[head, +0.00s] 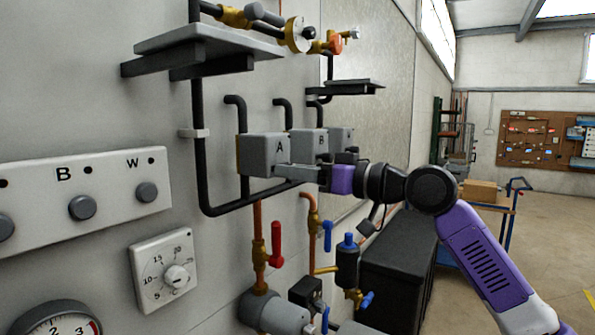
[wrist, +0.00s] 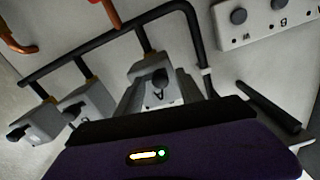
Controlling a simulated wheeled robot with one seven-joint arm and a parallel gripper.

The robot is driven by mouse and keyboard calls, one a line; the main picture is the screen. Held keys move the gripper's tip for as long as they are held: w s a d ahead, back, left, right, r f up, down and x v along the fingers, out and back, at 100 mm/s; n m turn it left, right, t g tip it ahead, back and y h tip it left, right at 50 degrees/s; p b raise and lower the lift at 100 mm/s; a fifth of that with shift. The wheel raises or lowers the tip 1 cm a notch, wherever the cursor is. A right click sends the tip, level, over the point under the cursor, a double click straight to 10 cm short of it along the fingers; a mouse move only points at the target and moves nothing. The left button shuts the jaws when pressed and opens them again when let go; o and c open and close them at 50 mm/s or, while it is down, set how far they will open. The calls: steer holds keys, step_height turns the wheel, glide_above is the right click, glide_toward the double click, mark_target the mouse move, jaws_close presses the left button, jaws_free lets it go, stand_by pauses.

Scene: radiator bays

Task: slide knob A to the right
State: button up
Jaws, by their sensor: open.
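Knob A is the dark knob (wrist: 160,79) on the front of a grey box in the wrist view. In the wrist view the open fingers (wrist: 158,88) reach up on either side of the knob. I cannot tell whether either finger touches it.
Box B (head: 313,143) and a third box (head: 341,138) stand close beside box A. A dark pipe (head: 200,150) runs around and below them. A red lever (head: 276,243) and a blue lever (head: 327,236) stick out below. A grey shelf (head: 205,42) juts out above.

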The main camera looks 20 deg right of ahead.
jaws_close()
stand_by(1.3)
